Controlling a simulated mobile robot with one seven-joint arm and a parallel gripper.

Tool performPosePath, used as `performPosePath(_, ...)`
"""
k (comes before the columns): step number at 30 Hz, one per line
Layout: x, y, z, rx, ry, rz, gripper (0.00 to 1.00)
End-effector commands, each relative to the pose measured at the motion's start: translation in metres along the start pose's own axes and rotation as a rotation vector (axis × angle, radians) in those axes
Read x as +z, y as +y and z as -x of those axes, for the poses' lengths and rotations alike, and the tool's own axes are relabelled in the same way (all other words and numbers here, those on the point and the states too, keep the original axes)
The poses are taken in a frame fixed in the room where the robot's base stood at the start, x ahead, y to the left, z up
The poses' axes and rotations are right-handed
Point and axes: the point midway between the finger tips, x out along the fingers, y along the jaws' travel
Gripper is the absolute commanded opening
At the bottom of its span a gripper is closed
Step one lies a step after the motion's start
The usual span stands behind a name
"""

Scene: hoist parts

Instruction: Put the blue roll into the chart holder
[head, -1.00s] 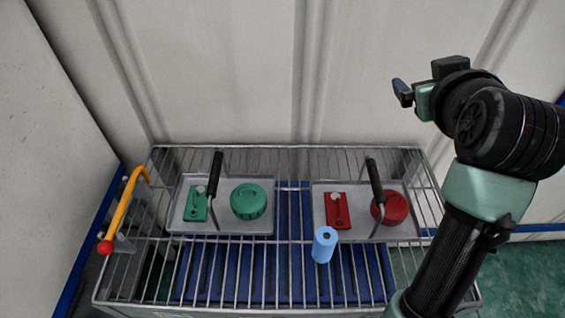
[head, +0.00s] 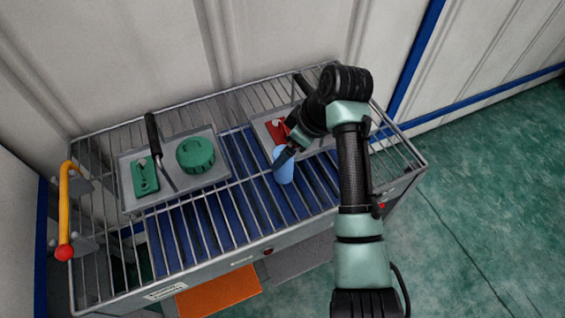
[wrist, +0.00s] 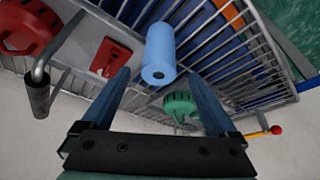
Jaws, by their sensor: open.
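The blue roll (head: 284,172) is a light-blue cylinder standing at the wire-railed cart, at the front edge of the right tray. In the wrist view the roll (wrist: 160,52) lies just ahead of and between the fingertips, its end with a dark centre hole facing the camera. My gripper (wrist: 158,75) is open, one finger on each side of the roll's near end, with nothing held. In the head view my gripper (head: 283,152) reaches down at the roll and covers its upper part. I cannot make out a chart holder for certain.
The cart's left tray (head: 195,183) holds a green plate (head: 145,176) and a green round part (head: 196,154). A red plate (head: 277,130) lies in the right tray, partly behind my arm. A yellow handle (head: 67,205) stands at the left end. Metal rails surround the cart. Floor is free at right.

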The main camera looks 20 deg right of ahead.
Motion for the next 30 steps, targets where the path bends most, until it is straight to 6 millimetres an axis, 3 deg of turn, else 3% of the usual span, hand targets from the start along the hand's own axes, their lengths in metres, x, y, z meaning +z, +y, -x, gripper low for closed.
performPosePath(12,0.005,0.002,-0.05,0.0,-0.001,0.0,0.94)
performPosePath(20,0.005,0.002,-0.053,0.002,0.0,0.0,0.94)
performPosePath(30,0.005,0.002,-0.053,0.002,0.0,0.0,0.36)
